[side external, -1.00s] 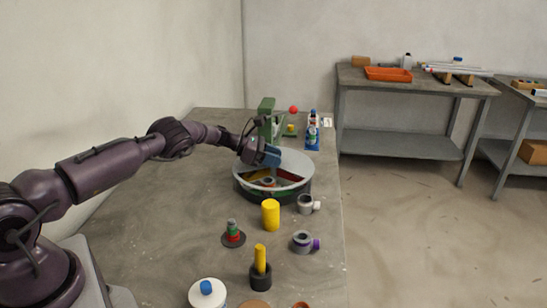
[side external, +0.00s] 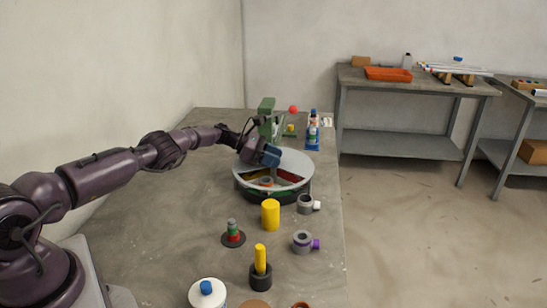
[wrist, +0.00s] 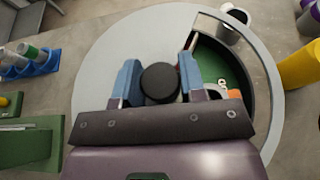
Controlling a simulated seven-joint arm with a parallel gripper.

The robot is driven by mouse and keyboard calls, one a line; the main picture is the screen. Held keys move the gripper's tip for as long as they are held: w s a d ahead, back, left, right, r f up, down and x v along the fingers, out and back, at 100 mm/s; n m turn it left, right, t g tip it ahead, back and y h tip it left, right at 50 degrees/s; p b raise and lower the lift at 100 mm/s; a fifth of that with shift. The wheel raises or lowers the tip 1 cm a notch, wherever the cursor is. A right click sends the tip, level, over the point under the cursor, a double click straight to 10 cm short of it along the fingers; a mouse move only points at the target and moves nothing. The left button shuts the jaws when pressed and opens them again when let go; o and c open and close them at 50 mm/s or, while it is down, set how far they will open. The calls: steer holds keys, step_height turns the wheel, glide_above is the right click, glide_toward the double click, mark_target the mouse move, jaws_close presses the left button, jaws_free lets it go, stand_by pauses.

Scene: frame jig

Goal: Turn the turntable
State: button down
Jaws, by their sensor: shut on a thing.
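The turntable (side external: 296,163) is a round drum with a light grey top on the grey bench. Its top has cut-out openings showing coloured compartments. In the wrist view its grey lid (wrist: 105,62) fills the middle, and one opening at right shows a green compartment (wrist: 215,68) with small items in it. A black round knob (wrist: 160,83) stands up from the lid. My gripper (side external: 270,156) is over the turntable; in the wrist view its blue fingers (wrist: 160,75) are on either side of the knob, shut on it. The side view hides the knob.
A yellow cylinder (side external: 270,215) and grey fittings (side external: 305,204) stand near the turntable's front. A green stand (side external: 266,115) is close behind the gripper. A blue rack with bottles (side external: 313,140) is at the back right. The bench's right edge is close to the turntable.

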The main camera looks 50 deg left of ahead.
steer(key=c, duration=0.7)
jaws_free()
steer(key=v, duration=1.3)
